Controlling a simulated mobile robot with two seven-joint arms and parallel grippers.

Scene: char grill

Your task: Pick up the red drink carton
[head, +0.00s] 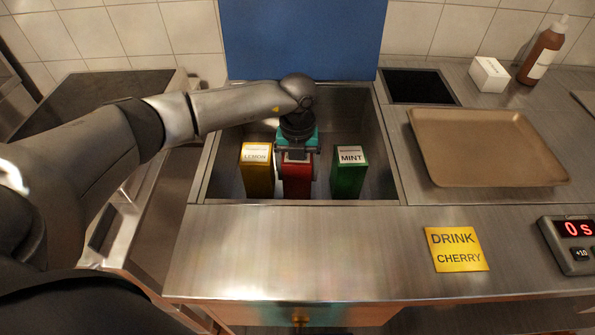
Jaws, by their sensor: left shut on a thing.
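The red drink carton (297,185) stands between two others in the sunken metal bin (228,150). My left gripper (297,168) comes from above and is shut on the red carton's upper part, hiding most of its top and label. The yellow carton marked LEMON (257,178) stands to its left. The green carton marked MINT (349,180) stands to its right. Whether the red carton is off the bin floor I cannot tell. My right gripper is not in view.
A yellow card reading DRINK CHERRY (457,249) lies on the front counter. A brown tray (485,150), a white box (489,75) and a brown bottle (541,52) are at right. A timer (574,243) stands at the right edge. A blue panel (300,40) rises behind the bin.

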